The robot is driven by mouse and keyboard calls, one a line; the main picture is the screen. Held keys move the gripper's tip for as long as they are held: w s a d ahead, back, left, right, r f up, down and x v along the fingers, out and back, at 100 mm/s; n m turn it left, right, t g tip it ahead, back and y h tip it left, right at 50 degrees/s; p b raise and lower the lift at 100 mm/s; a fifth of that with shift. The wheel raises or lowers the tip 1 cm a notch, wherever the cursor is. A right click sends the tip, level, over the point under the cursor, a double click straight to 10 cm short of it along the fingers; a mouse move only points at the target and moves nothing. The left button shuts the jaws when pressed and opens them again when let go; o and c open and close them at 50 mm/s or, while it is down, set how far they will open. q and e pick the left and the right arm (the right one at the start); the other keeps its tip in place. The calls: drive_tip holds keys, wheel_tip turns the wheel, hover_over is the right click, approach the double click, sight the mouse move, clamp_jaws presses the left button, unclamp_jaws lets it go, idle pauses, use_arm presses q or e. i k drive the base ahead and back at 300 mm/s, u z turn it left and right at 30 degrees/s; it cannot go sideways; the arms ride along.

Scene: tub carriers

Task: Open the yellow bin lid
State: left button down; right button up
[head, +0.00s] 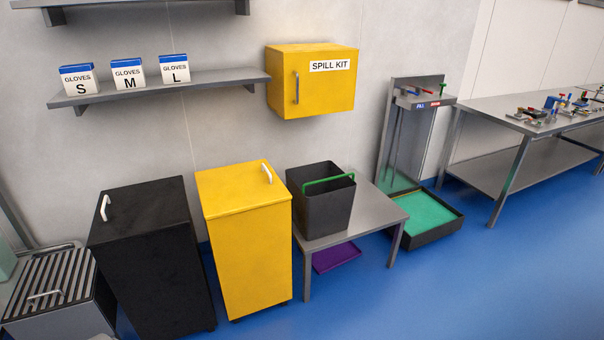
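The yellow bin (250,260) stands on the blue floor in the middle left of the head view. Its yellow lid (232,190) lies flat and closed on top. A white handle (267,172) sits on the lid near its right back part. Neither of my grippers shows in the head view.
A black bin (155,265) stands close on the left. On the right, a low grey table (378,212) carries a dark tub (320,205) with a green handle. A yellow spill kit cabinet (325,90) hangs on the wall above. Blue floor (450,285) is clear at front right.

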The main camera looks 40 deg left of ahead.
sight(228, 190)
drive_tip(key=u, duration=0.45)
drive_tip(key=i, duration=0.4)
drive_tip(key=u, duration=0.35)
